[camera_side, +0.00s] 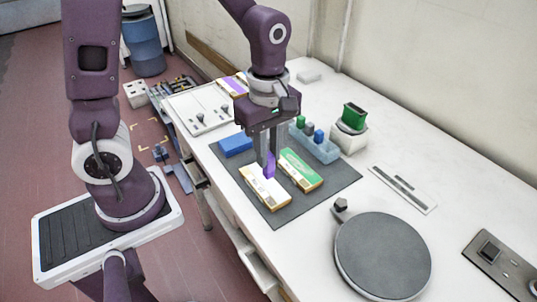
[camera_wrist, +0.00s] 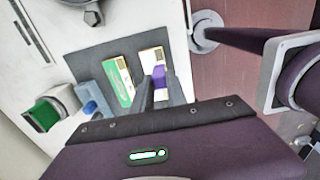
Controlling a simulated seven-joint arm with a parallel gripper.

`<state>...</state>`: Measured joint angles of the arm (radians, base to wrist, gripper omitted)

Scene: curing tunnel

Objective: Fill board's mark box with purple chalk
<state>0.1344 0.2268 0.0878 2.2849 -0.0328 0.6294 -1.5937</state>
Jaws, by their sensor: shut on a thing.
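My gripper (camera_side: 268,158) points down and is shut on a purple chalk (camera_side: 269,167). The chalk also shows between the fingers in the wrist view (camera_wrist: 159,76). It is over a white board with tan edges (camera_side: 262,190), also in the wrist view (camera_wrist: 150,58). The chalk's lower end is at or just above this board; I cannot tell whether it touches. The mark box is not clear, partly hidden by the chalk and fingers. A second board with a green face (camera_side: 299,168) lies beside it, also on the dark mat (camera_side: 333,183).
A pale blue tray (camera_side: 322,152) holds green, grey and blue chalks behind the boards. A blue block (camera_side: 236,145) lies at the mat's left corner. A green-topped block sits on a white stand (camera_side: 347,139). A grey round turntable (camera_side: 383,254) stands at the front right.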

